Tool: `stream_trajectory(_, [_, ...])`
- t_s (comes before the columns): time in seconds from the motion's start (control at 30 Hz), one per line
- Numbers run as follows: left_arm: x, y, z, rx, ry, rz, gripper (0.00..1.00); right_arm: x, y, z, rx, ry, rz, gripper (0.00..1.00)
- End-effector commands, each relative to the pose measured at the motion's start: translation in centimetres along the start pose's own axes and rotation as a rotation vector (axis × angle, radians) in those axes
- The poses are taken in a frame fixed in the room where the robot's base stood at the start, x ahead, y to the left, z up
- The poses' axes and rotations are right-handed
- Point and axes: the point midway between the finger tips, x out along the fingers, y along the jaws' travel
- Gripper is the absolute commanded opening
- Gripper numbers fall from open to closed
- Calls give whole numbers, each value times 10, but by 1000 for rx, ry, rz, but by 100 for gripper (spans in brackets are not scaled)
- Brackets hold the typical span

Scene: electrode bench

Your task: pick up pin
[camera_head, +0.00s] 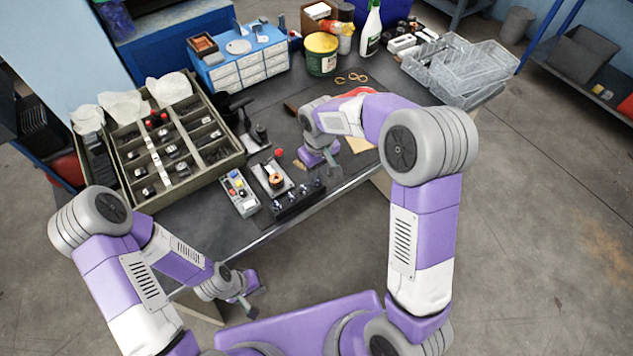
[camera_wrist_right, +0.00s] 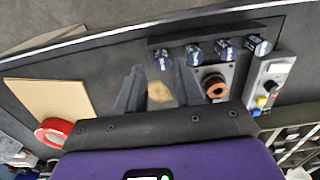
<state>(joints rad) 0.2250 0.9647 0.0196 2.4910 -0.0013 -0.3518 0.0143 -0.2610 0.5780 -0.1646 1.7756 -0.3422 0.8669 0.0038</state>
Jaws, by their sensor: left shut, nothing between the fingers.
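I cannot clearly pick out the pin. Several dark blue cylinders with pale ends (camera_wrist_right: 193,54) stand in a row along a black holder (camera_head: 298,203) near the bench's front edge. My right gripper (camera_head: 334,172) is over the bench, to the right of the holder. In the right wrist view its two fingers (camera_wrist_right: 159,70) are apart. A round tan patch (camera_wrist_right: 160,92) shows between them; I cannot tell its height or whether it touches them. My left gripper (camera_head: 249,304) is shut and empty, low in front of the bench, away from the holder.
A copper coil on a plate (camera_head: 276,181) and a grey box with coloured knobs (camera_head: 239,194) sit left of the holder. A compartment tray (camera_head: 128,192) is further left. Red tape (camera_wrist_right: 53,131) and a tan sheet (camera_wrist_right: 48,97) lie beside the right gripper. Clear bins (camera_head: 470,68) stand far right.

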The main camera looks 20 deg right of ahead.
Motion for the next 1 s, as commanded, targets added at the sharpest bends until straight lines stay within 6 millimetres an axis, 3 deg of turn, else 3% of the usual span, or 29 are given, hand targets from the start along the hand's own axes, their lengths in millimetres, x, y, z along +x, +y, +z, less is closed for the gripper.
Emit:
stream_trajectory(0.27, [15,-5,-1,0,0,0,0,43,-2,-2,1,-3,-1,35])
stream_trajectory(0.53, [14,-5,-1,0,1,0,0,45,-2,-2,1,0,-1,35])
stream_trajectory(0.77, [14,-5,-1,0,1,0,0,45,-2,-2,1,0,-1,0])
stream_trajectory(1.0, [14,-5,-1,0,1,0,0,45,-2,-2,1,0,-1,0])
